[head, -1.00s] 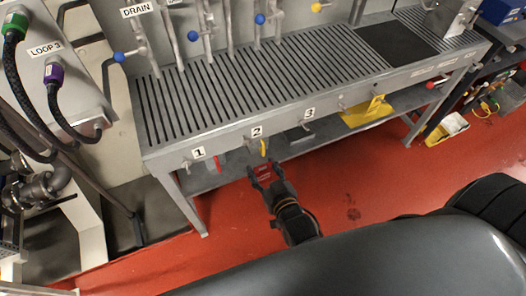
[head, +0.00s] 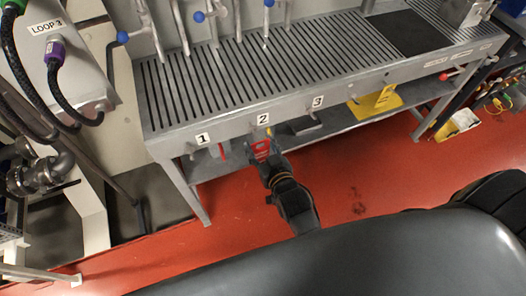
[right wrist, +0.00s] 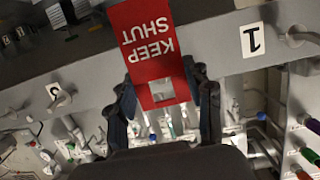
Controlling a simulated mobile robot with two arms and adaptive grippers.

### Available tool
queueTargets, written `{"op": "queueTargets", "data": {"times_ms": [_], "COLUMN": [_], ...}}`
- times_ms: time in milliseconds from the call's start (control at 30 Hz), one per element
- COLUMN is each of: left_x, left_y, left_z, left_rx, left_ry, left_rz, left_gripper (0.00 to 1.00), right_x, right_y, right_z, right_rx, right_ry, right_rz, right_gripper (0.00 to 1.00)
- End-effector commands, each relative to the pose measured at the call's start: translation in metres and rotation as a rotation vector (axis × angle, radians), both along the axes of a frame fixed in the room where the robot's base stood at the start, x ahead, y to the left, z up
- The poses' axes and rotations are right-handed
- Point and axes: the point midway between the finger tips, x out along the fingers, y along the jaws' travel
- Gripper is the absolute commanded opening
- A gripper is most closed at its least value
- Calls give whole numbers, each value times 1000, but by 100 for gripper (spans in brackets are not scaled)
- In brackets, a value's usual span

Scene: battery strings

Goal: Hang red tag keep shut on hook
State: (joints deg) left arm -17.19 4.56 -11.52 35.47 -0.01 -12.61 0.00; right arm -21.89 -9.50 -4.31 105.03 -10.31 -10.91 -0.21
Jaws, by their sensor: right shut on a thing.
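The red KEEP SHUT tag (right wrist: 150,45) is held in my right gripper (right wrist: 163,98). In the right wrist view its lettering is upside down and a square hole shows near the fingers. In the head view the red tag (head: 261,148) and my right gripper (head: 263,160) are just below the label 2 (head: 263,118) on the bench's front edge. In the right wrist view the tag covers the part of the rail between labels 1 and 3. I cannot tell whether the tag touches a hook. My left gripper is not in view.
The grey slatted bench (head: 160,124) carries labels 1 (head: 202,139) and 3 (head: 317,101) on its front. A yellow bracket (head: 376,101) is further right. The red floor (head: 340,190) in front is clear.

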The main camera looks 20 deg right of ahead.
Motion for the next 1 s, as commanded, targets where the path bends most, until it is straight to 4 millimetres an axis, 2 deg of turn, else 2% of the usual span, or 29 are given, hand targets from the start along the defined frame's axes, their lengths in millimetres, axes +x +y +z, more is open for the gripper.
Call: {"op": "queueTargets", "data": {"times_ms": [700,1000], "left_x": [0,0], "left_y": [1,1], "left_z": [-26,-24], "left_rx": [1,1], "left_ry": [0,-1], "left_rz": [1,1], "left_gripper": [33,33], "right_x": [44,54], "right_y": [1,2], "right_z": [-4,-10], "right_rx": [1,0], "right_ry": [-2,0], "right_rz": [-1,0], "right_gripper": [30,30]}}
